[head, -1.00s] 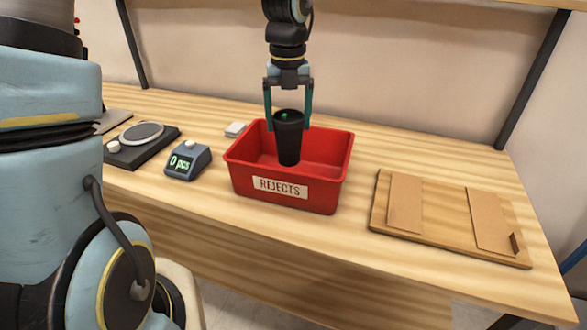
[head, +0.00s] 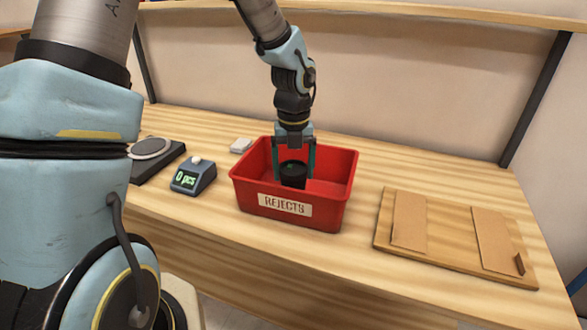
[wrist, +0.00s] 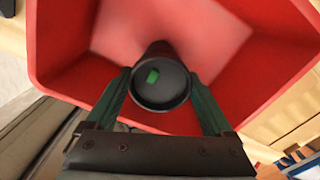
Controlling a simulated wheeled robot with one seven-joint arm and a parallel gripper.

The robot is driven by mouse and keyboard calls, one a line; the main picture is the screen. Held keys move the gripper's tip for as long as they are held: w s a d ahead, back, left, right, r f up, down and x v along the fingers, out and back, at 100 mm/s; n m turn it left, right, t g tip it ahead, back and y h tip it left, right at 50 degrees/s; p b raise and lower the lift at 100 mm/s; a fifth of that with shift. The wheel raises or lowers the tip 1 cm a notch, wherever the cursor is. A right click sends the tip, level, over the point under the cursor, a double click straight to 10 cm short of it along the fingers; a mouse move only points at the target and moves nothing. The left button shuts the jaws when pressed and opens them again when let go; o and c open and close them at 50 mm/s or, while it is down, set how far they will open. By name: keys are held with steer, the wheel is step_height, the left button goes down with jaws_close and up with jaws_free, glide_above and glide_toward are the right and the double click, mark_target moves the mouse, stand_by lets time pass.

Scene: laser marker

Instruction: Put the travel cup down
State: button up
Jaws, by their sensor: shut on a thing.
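The black travel cup (head: 293,174) is upright inside the red bin (head: 335,205) labelled REJECTS, with its lower part hidden by the bin's front wall. My gripper (head: 294,172) reaches down into the bin from above and is shut on the cup near its rim. In the wrist view the cup (wrist: 160,95) sits between my two green fingers (wrist: 160,92), showing its round top with a small green mark. The red bin's inner walls (wrist: 225,60) surround it. I cannot tell whether the cup's base touches the bin floor.
A counter reading 0 pcs (head: 193,178) and a scale-like device (head: 152,155) stand left of the bin. A wooden board (head: 447,252) with brown cardboard pieces (head: 409,221) lies to the right. Bare tabletop separates bin and board.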

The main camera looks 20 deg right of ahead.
steer(key=o, duration=0.6)
step_height(320, 180, up, 12)
steer(key=shift+s+a+f+m+t, duration=0.35)
steer(key=shift+a+f+m, duration=0.55)
steer(key=shift+a+m, duration=4.3)
steer(key=shift+s+a+f+m+t, duration=0.2)
steer(key=shift+s+a+f+m, duration=0.5)
steer(key=shift+a+m, duration=4.55)
steer(key=shift+s+a+f+m+t, duration=0.2)
steer(key=shift+a+f+m, duration=0.9)
steer(key=shift+a+m, duration=4.1)
